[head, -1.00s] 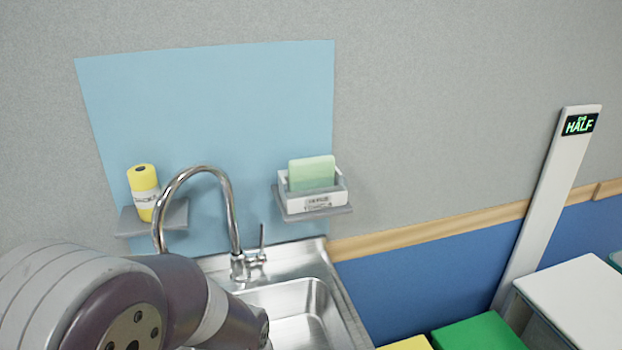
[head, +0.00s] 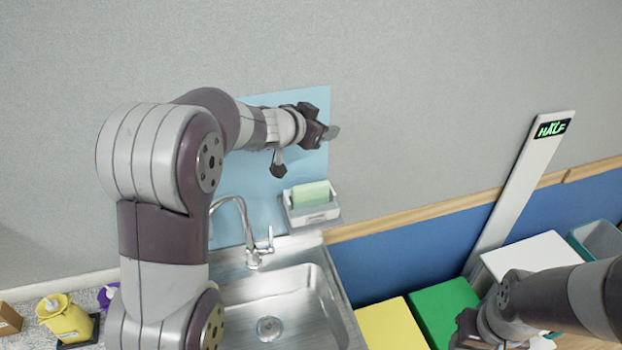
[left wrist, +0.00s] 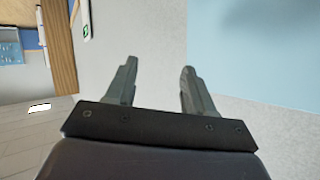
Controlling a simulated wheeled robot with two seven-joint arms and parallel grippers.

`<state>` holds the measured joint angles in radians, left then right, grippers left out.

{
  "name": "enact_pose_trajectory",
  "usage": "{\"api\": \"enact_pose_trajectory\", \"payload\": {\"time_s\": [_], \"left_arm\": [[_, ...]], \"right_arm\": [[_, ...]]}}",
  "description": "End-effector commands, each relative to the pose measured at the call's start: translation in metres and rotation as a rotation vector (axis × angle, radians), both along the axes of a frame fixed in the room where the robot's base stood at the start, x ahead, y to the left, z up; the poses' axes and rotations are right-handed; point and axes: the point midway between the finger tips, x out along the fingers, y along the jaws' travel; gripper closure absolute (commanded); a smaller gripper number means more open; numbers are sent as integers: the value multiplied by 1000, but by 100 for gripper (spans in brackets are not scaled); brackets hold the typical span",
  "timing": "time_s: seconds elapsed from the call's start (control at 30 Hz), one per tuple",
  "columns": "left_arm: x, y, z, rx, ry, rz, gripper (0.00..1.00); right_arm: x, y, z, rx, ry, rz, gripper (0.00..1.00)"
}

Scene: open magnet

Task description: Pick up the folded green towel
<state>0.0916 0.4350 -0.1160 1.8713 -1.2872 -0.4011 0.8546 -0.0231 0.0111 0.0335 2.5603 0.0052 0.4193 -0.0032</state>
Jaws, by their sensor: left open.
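The folded green towel (head: 311,194) stands upright in a small white labelled holder (head: 313,216) on the wall, to the right of the tap. My left gripper (head: 331,132) is raised in front of the wall, above the towel and apart from it in the head view. In the left wrist view its two fingers (left wrist: 157,88) are open with nothing between them; the towel does not show there. My right arm comes in at the lower right of the head view, and its fingertips cannot be made out.
Below the holder are a curved metal tap (head: 240,215) and a steel sink (head: 285,300). A yellow bin (head: 392,325), a green bin (head: 442,305) and a white box (head: 530,255) stand to the right. A slanted white post (head: 520,195) leans there. A yellow container (head: 65,318) sits at lower left.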

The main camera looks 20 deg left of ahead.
Motion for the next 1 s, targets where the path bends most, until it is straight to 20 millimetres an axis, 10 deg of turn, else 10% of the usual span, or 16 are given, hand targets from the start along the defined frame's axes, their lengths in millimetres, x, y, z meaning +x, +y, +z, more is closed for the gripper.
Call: {"api": "enact_pose_trajectory", "payload": {"time_s": [0.13, 0.23, 0.5, 1.0], "left_arm": [[26, -27, -4, 47, 58, -383, 47], [17, -9, -36, 149, 274, -527, 47], [-4, 58, -81, 335, 649, -498, 47], [12, 33, -158, 338, 659, -497, 47]], "right_arm": [[0, 0, -2, 0, 0, 0, 53], [0, 0, -2, 0, 0, 0, 53], [0, 0, 1, 0, -1, 0, 53], [0, 0, 49, 0, -1, 0, 53]]}}
